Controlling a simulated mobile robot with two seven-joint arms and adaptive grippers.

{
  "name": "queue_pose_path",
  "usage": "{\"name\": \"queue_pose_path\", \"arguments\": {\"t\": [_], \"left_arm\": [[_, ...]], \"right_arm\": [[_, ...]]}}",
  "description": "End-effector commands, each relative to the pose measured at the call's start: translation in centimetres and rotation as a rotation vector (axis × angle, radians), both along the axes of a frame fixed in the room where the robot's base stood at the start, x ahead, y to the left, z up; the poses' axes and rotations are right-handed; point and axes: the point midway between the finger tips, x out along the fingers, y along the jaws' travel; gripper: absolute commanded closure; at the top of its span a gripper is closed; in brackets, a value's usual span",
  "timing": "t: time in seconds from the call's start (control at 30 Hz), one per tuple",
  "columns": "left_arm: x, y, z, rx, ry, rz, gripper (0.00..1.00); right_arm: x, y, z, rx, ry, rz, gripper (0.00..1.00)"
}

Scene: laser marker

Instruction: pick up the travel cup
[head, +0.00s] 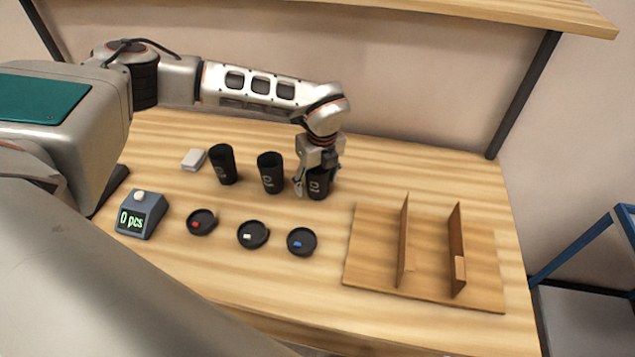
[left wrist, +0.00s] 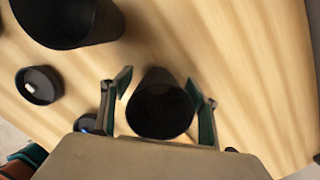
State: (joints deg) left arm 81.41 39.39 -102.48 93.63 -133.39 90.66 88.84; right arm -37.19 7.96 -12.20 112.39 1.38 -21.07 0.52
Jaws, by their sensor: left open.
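Three black travel cups stand upright in a row on the wooden table: a left cup (head: 223,166), a middle cup (head: 271,174) and a right cup (head: 318,187). My left gripper (head: 318,184) is open and low over the right cup, with one finger on each side of it. In the left wrist view that cup (left wrist: 160,105) shows its open mouth between the two fingers (left wrist: 162,108), with a gap visible on the left side. Another black cup (left wrist: 75,22) shows at upper left there. My right gripper is not in view.
Three black lids (head: 201,222) (head: 253,235) (head: 301,241) with red, white and blue tabs lie in front of the cups. A counter reading "0 pcs" (head: 132,218) and a white stack (head: 193,159) are at left. A wooden divider rack (head: 375,250) stands at right.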

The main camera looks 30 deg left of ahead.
Motion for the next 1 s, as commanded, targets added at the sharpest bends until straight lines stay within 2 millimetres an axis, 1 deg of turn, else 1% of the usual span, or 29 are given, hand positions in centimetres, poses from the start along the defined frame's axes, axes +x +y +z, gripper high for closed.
{"name": "queue_pose_path", "arguments": {"t": [0.07, 0.1, 0.17, 0.2, 0.23, 0.67, 0.77, 0.87, 1.0], "left_arm": [[0.0, 0.0, 0.0, 0.000, 0.000, 0.000, 0.40], [0.0, 0.0, 0.0, 0.000, 0.000, 0.000, 0.43], [0.0, 0.0, 0.0, 0.000, 0.000, 0.000, 0.57], [0.0, 0.0, 0.0, 0.000, 0.000, 0.000, 0.66], [0.0, 0.0, 0.0, 0.000, 0.000, 0.000, 0.70], [0.0, 0.0, 0.3, -0.001, -0.001, 0.000, 0.70], [0.1, 0.0, 1.0, -0.001, -0.002, 0.000, 0.70], [0.1, 0.0, 2.1, -0.001, -0.003, -0.001, 0.70], [0.1, 0.0, 4.4, -0.001, -0.004, -0.001, 0.70]], "right_arm": [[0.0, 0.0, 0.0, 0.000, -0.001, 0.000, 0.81], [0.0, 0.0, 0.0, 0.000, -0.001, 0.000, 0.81], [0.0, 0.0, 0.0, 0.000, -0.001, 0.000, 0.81], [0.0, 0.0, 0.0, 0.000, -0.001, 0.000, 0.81], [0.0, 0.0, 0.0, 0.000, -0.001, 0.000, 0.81], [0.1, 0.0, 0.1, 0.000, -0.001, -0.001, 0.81], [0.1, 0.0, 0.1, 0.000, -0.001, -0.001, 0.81], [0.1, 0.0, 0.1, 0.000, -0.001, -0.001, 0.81], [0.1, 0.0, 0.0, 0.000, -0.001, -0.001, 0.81]]}}
